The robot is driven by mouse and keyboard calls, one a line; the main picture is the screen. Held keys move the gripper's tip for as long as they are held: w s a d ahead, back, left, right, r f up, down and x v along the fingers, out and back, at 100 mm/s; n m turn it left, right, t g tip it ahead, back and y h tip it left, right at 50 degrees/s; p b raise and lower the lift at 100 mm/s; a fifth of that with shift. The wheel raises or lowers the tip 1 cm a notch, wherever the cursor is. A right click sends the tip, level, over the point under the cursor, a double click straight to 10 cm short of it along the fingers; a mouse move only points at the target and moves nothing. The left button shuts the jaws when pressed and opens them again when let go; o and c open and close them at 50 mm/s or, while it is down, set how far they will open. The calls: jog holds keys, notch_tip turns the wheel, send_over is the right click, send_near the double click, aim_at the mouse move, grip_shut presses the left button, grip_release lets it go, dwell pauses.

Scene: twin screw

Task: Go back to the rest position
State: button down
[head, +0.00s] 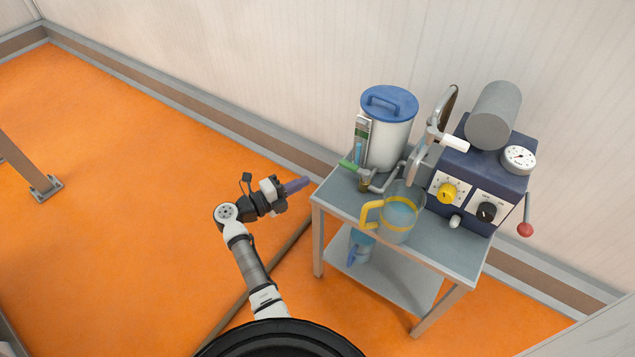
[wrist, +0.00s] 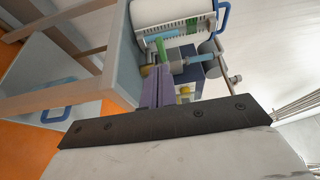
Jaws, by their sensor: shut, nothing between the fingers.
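My gripper (head: 297,185) is at the left of the metal table in the head view, held out over the orange floor with its purple fingers pointing at the table. In the wrist view the purple fingers (wrist: 156,88) are together with nothing between them. The gripper looks apart from everything on the table. My arm reaches up from the bottom of the head view and bends at the elbow.
The metal table (head: 462,258) carries a blue-lidded white tank (head: 390,140), a yellow-handled jug (head: 398,222) and a dark blue machine (head: 480,180) with a red-knobbed lever (head: 525,229). A blue container (head: 360,248) stands on the lower shelf. Open floor (head: 130,200) lies left.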

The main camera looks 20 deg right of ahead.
jog(key=shift+w+a, duration=0.15)
jog(key=shift+a, duration=1.25)
